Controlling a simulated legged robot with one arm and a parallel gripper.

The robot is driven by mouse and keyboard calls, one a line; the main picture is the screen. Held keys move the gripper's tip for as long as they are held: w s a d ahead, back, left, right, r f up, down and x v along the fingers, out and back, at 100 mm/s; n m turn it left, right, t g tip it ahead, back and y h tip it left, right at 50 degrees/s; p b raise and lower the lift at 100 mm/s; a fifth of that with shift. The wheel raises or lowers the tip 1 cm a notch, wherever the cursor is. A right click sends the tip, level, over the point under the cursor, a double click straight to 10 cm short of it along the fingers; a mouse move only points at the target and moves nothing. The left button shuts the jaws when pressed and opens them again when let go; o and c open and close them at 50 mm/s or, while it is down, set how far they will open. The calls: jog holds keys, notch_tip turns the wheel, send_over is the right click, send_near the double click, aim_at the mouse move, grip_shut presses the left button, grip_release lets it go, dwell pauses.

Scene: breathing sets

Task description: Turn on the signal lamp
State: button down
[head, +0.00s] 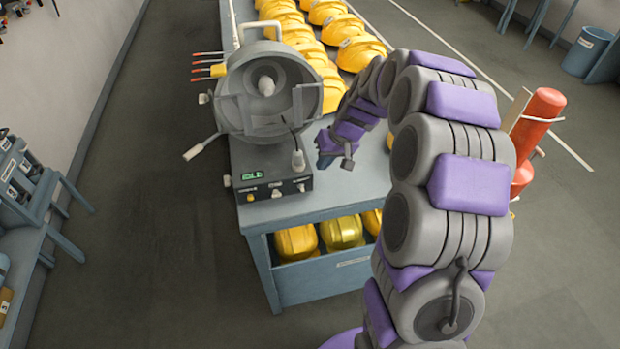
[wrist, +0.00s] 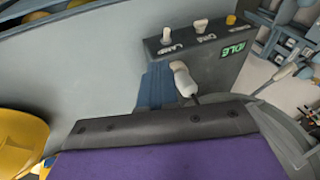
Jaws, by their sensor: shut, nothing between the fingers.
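The signal lamp (head: 268,88), a big grey round housing, stands on the near end of the bench. Below its front is a dark control box (head: 272,186) with a lit green display (head: 252,175); in the wrist view the display (wrist: 233,47) reads IDLE. A pale control (wrist: 168,36) has a label that seems to say LAMP; it is the right-hand one (head: 301,188) in the head view. A white handle (wrist: 185,80) with a cable shows beside the box. My gripper (head: 322,161) is shut and empty, just right of the box and apart from it.
Yellow helmets (head: 357,52) stand in rows behind on the bench (head: 366,192), and more lie on its lower shelf (head: 341,232). Red cylinders (head: 536,122) stand at the right. A side table (head: 30,215) is at the left. Floor at left is clear.

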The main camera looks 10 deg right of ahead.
aim_at(302, 188)
jog(key=b+x, duration=0.1)
jog(key=x, duration=0.9)
jog(key=shift+a, duration=0.2)
jog(key=shift+s+f+t+b, duration=0.2)
jog(key=shift+t+b, duration=0.3)
jog(key=shift+b, duration=0.65)
